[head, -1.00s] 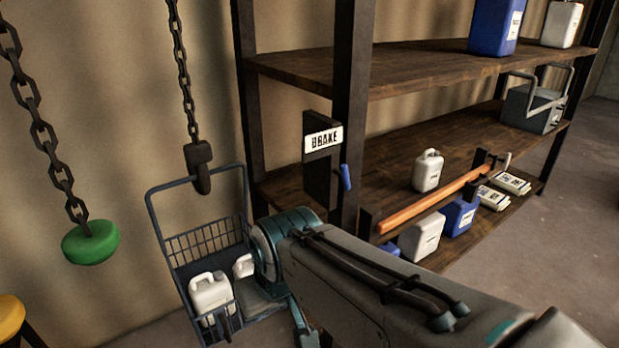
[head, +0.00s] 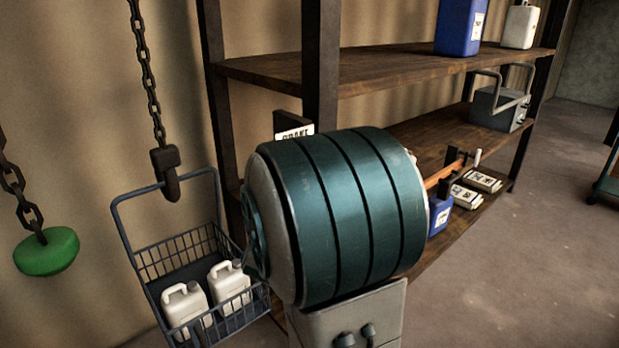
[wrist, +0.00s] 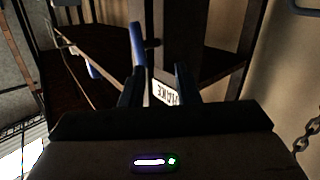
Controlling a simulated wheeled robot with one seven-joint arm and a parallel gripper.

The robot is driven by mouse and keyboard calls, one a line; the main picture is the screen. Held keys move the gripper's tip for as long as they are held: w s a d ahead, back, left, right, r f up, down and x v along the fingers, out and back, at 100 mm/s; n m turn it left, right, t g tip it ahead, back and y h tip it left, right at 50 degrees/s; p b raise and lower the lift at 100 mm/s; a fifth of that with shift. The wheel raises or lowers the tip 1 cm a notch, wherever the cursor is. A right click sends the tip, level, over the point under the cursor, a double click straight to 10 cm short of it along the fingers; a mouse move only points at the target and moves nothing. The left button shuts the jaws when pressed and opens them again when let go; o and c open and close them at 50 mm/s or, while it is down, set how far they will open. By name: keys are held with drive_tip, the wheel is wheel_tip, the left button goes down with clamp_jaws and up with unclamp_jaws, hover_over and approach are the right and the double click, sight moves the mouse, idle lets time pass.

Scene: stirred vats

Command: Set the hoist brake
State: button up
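The white BRAKE sign (head: 293,132) is on a dark plate at the shelf's front post. In the head view my arm's teal joint covers its lower part and hides the blue brake lever and my gripper. In the wrist view the sign (wrist: 167,93) appears turned over, between the fingers. The blue lever (wrist: 138,45) stands just beyond the left fingertip, its lower end close to that finger; I cannot tell whether they touch. My gripper (wrist: 158,76) is open, its two dark fingers apart, with nothing clearly held.
A hoist basket (head: 188,255) with two white jugs hangs from a chain hook (head: 165,172) at left. A green knob (head: 47,251) hangs on another chain. The wooden shelf (head: 400,68) holds jugs and a grey toolbox (head: 499,107).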

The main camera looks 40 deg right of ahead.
drive_tip(key=w+d+p, duration=0.1)
drive_tip(key=w+d, duration=0.1)
drive_tip(key=d, duration=0.2)
drive_tip(key=w+d+h+p, duration=0.1)
drive_tip(key=w+d, duration=0.1)
drive_tip(key=d, duration=0.2)
drive_tip(key=w+d+g+h+p, duration=0.1)
drive_tip(key=w+d, duration=0.2)
drive_tip(key=d, duration=0.2)
drive_tip(key=shift+w+r+m, duration=0.1)
drive_tip(key=shift+r+m, duration=0.15)
drive_tip(key=shift+m, duration=0.15)
